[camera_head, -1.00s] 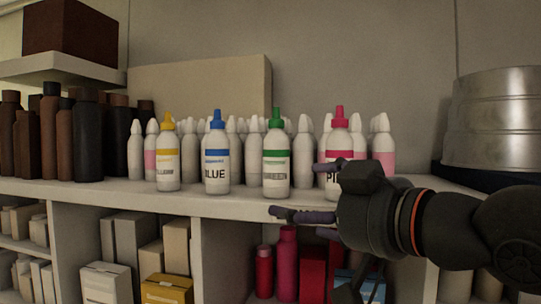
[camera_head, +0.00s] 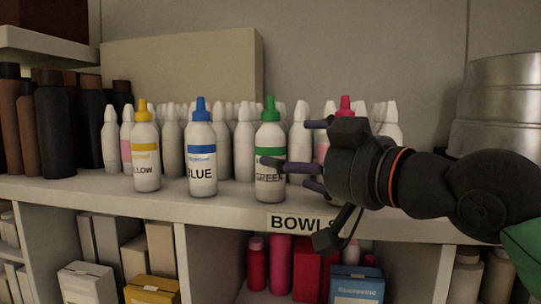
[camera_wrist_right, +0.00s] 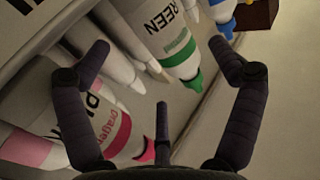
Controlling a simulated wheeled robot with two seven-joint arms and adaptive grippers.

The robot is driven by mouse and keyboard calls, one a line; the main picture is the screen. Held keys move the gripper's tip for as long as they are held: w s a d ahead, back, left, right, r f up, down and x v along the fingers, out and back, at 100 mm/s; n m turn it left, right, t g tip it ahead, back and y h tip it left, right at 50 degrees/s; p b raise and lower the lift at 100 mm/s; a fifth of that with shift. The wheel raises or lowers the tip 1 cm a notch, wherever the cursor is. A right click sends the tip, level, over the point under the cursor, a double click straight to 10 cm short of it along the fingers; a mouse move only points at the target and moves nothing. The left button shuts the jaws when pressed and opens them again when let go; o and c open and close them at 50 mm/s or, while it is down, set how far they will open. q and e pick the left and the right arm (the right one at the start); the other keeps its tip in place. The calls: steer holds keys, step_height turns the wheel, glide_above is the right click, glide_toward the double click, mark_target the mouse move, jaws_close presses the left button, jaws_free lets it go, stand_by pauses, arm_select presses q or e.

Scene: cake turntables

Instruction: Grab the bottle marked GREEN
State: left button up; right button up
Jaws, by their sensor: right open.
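The bottle marked GREEN (camera_head: 270,165) stands upright on the shelf, white with a green cap and green band. It also shows in the right wrist view (camera_wrist_right: 172,35), ahead between the spread fingers. My right gripper (camera_head: 297,150) is open and empty. In the head view its fingers point left, and one overlaps the label of the GREEN bottle; I cannot tell whether it touches. The pink-capped bottle (camera_head: 345,103) is mostly hidden behind my right gripper in the head view. It shows near the left finger in the right wrist view (camera_wrist_right: 105,128). My left gripper is not in view.
The BLUE bottle (camera_head: 202,155) and yellow-capped bottle (camera_head: 145,155) stand left of the GREEN one. Several plain white bottles (camera_head: 243,145) stand close behind. The shelf's front edge carries a BOWLS label (camera_head: 296,222). A metal container (camera_head: 500,105) stands at right.

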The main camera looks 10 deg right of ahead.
mark_target(284, 154)
steer(key=shift+w+a+p, duration=0.3)
steer(key=shift+w+a, duration=0.05)
steer(key=shift+w, duration=0.05)
steer(key=shift+x, duration=0.85)
steer(key=shift+w+a+f, duration=0.1)
steer(key=shift+w+a, duration=0.1)
steer(key=shift+w, duration=0.2)
steer(key=shift+s+d, duration=0.1)
steer(key=shift+s, duration=0.2)
steer(key=c, duration=1.3)
steer(key=shift+w, duration=0.15)
steer(key=shift+c, duration=0.2)
